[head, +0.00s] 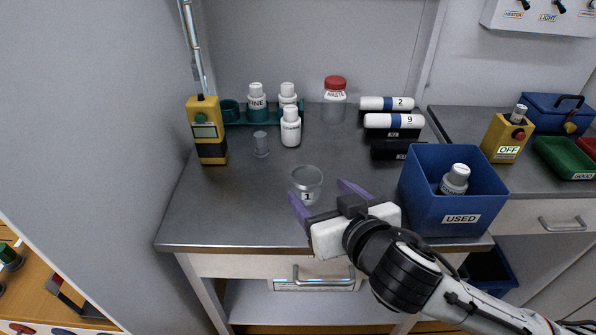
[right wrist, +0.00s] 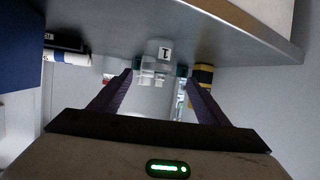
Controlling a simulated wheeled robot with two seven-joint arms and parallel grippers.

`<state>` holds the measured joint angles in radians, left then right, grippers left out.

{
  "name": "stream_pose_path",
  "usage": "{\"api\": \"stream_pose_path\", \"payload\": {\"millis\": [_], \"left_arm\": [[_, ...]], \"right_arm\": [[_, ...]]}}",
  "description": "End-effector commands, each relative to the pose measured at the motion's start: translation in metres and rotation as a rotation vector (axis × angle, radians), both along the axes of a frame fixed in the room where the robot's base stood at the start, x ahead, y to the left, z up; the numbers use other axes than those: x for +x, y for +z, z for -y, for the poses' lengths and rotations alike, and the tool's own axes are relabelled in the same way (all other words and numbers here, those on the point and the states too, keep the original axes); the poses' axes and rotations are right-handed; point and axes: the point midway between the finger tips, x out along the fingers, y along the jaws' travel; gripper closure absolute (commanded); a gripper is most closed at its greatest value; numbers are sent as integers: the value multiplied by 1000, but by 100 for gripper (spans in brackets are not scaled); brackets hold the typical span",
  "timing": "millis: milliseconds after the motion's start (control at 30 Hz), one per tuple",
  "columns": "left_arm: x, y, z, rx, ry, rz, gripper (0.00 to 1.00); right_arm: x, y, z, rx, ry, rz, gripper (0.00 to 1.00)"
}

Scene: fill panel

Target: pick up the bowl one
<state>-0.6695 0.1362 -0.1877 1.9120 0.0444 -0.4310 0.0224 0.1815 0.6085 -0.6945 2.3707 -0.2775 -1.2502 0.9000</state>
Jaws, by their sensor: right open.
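The bowl labelled 1 (head: 307,181) is a small clear glass cup standing upright near the front middle of the grey worktop. In the right wrist view the bowl (right wrist: 157,52) shows ahead, between and beyond the two fingertips. My right gripper (head: 322,190) is open, with purple fingers pointing at the bowl from the front right. In the right wrist view my right gripper (right wrist: 156,75) has nothing held in it. Whether a finger touches the bowl I cannot tell. My left gripper is not in view.
A small clear cylinder (head: 261,144), a white bottle (head: 291,127) and a yellow device (head: 207,130) stand behind and left. The worktop (head: 225,205) is clear at front left.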

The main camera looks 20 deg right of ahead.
Motion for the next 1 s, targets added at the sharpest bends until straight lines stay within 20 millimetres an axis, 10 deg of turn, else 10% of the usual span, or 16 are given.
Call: {"api": "stream_pose_path", "payload": {"millis": [1000], "left_arm": [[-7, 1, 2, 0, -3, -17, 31]], "right_arm": [[92, -37, -1, -1, 1, -2, 31]]}}
